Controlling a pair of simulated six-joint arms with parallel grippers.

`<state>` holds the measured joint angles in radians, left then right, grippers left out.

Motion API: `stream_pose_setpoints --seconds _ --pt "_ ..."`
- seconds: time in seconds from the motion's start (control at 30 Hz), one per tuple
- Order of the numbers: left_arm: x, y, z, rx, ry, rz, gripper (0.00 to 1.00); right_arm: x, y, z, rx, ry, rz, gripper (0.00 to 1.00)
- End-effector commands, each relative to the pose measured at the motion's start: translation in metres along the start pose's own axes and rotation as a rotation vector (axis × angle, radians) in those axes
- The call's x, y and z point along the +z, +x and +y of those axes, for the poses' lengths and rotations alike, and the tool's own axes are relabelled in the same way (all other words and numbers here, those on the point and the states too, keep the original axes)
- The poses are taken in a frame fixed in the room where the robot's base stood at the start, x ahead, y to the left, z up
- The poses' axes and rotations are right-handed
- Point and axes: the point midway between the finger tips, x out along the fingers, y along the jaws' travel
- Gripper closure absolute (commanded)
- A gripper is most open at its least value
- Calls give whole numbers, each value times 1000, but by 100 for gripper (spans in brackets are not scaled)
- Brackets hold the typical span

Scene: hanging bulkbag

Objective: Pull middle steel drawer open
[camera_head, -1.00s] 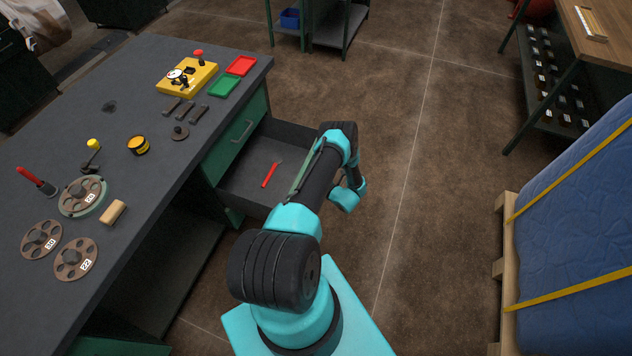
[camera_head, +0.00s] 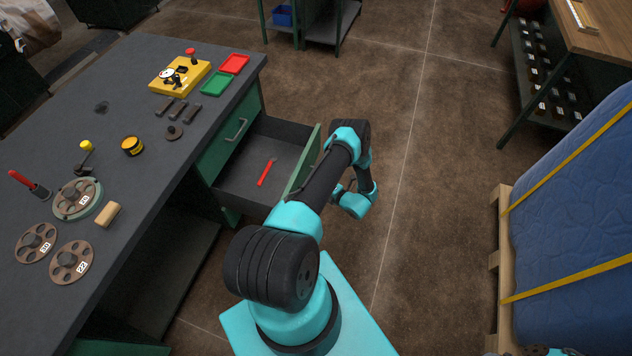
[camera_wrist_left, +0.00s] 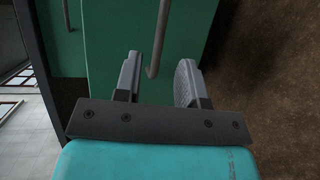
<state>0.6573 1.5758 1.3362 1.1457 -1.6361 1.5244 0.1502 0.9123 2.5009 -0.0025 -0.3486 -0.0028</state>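The steel drawer (camera_head: 240,184) stands pulled out from the green bench, below a shut drawer with a bar handle (camera_head: 237,129). Its green front panel (camera_head: 302,165) faces right, partly behind my left arm. In the left wrist view, a grey bar handle (camera_wrist_left: 161,35) runs down a green panel. My left gripper (camera_wrist_left: 158,66) is open, its fingers apart on either side of the handle's lower end in the picture; no grip on it shows. In the head view the fingers are mostly hidden by my wrist. My right gripper is not in view.
A red tool (camera_head: 266,173) lies in the open drawer. The grey benchtop (camera_head: 130,190) holds discs, tools and trays. Bare floor (camera_head: 410,130) lies to the right of the drawer. A blue wrapped load (camera_head: 575,215) on wood stands at far right.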

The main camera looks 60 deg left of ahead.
Motion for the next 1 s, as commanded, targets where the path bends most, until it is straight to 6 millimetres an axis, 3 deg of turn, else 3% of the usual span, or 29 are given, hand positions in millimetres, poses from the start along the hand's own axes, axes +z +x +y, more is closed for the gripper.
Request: stream_pose_setpoints --seconds 0.3,0.5,1.0 --pt "1 -63 0 -1 2 -3 63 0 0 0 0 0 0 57" --pt "0 -90 0 -1 0 -2 63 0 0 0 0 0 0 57" --pt "0 -99 0 0 0 0 63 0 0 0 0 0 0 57"
